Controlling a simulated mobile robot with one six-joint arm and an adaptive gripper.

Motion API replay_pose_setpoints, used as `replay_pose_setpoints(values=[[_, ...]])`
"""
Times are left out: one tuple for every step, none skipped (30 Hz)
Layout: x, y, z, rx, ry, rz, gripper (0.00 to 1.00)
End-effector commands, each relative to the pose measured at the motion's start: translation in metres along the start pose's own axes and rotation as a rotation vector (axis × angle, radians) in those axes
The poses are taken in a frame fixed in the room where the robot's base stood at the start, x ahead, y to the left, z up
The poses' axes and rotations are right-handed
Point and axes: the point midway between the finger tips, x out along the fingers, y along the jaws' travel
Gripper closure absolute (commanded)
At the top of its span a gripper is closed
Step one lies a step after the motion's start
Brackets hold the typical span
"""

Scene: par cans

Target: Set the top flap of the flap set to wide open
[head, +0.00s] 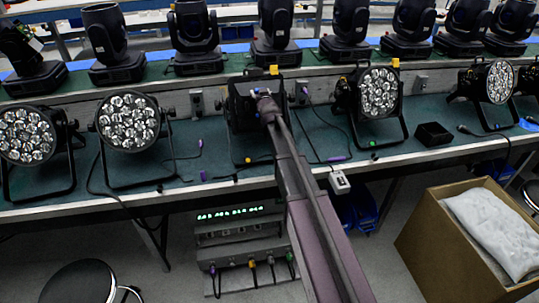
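A dark, boxy fixture (240,118) stands on the green bench in the middle of the head view, and it looks like the one carrying the flap set. A small yellow tab (274,70) shows at its top edge. I cannot make out the separate flaps or how far the top one is open. My arm reaches up from the bottom, and my gripper (264,98) is in front of the fixture's upper right part. It overlaps the fixture in the picture, and I cannot tell whether it touches. Its fingers are too small and dark to read.
Par cans with round LED faces stand on both sides, the nearest a left one (128,121) and a right one (379,92). Moving-head lights line the shelf behind. Loose cables and a small black box (433,134) lie on the bench. A cardboard box (440,238) stands at lower right.

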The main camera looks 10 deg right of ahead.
Motion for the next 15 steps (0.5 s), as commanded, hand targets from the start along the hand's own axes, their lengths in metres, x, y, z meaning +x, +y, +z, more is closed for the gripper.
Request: replay_pose_setpoints(values=[[0.0008,0.0000,0.0062,0.000,0.015,0.000,0.29],[0.0010,0.0000,0.0067,0.000,0.026,0.000,0.29],[0.0015,0.0000,0.0077,0.000,0.038,0.000,0.29],[0.0018,0.0000,0.0083,0.000,0.048,0.000,0.29],[0.0020,0.0000,0.0088,0.000,0.059,0.000,0.29],[0.0023,0.0000,0.0098,0.000,0.072,0.000,0.29],[0.0027,0.0000,0.0104,0.000,0.082,0.000,0.29],[0.0031,0.0000,0.0109,0.000,0.093,0.000,0.29],[0.0036,0.0000,0.0119,0.000,0.105,0.000,0.29],[0.0037,0.0000,0.0124,0.000,0.116,0.000,0.29],[0.0040,0.0000,0.0130,0.000,0.126,0.000,0.29],[0.0046,0.0000,0.0139,0.000,0.139,0.000,0.29],[0.0050,0.0000,0.0144,0.000,0.150,0.000,0.29],[0.0053,0.0000,0.0151,0.000,0.160,0.000,0.29],[0.0058,0.0000,0.0159,0.000,0.173,0.000,0.29]])
